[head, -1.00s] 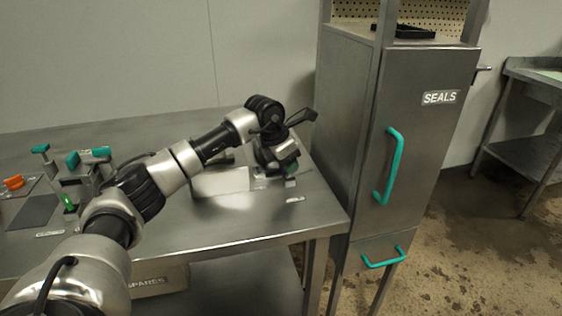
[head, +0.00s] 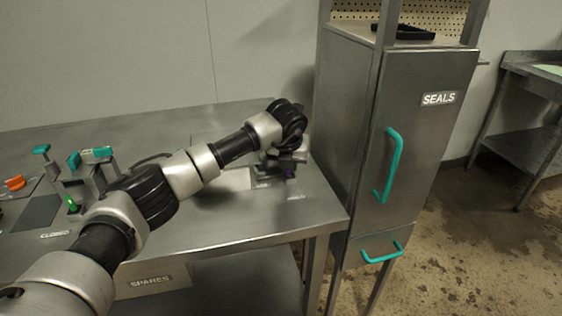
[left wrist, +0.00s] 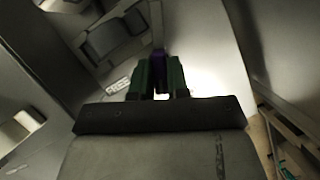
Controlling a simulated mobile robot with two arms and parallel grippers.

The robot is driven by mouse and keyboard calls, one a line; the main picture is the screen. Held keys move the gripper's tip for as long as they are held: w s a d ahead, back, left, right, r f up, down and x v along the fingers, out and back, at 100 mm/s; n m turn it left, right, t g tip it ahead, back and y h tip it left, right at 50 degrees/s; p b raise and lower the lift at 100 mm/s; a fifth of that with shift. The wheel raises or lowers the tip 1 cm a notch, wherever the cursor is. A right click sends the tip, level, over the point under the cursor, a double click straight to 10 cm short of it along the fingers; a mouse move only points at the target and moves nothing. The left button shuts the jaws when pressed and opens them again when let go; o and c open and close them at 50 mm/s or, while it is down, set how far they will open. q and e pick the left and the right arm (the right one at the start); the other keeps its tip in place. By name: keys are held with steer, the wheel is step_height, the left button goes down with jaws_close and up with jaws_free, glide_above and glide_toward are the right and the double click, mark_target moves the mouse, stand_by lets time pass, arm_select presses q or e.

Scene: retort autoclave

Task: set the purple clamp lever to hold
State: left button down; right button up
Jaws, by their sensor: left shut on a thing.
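The purple clamp lever (left wrist: 159,62) shows in the left wrist view between the two green fingertips of my left gripper (left wrist: 160,80). The gripper is shut on it. In the head view a small purple patch of the lever (head: 291,173) shows at the far right of the steel bench, beside my left gripper (head: 284,168). My wrist and gripper hide most of the clamp there. I cannot read the lever's position label. My right gripper is in neither view.
The steel cabinet marked SEALS (head: 430,150) stands close to the right of the bench (head: 230,225). A fixture with teal handles (head: 92,157) and an orange knob (head: 14,182) sit at the bench's left. The bench front is clear.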

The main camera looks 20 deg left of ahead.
arm_select(q)
steer(key=n+y, duration=0.1)
steer(key=n, duration=0.2)
steer(key=shift+r, duration=0.1)
steer(key=shift+n+y, duration=0.4)
steer(key=shift+n, duration=0.4)
steer(key=shift+d+g, duration=0.1)
steer(key=shift+g, duration=0.2)
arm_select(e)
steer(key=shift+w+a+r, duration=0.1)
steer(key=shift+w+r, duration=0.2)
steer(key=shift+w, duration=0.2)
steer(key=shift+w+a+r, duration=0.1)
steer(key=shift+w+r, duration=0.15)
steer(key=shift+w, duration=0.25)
arm_select(q)
steer(key=shift+n+b, duration=0.3)
steer(key=shift+n, duration=0.1)
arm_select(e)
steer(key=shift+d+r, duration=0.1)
arm_select(q)
steer(key=c, duration=1.1)
jaws_free()
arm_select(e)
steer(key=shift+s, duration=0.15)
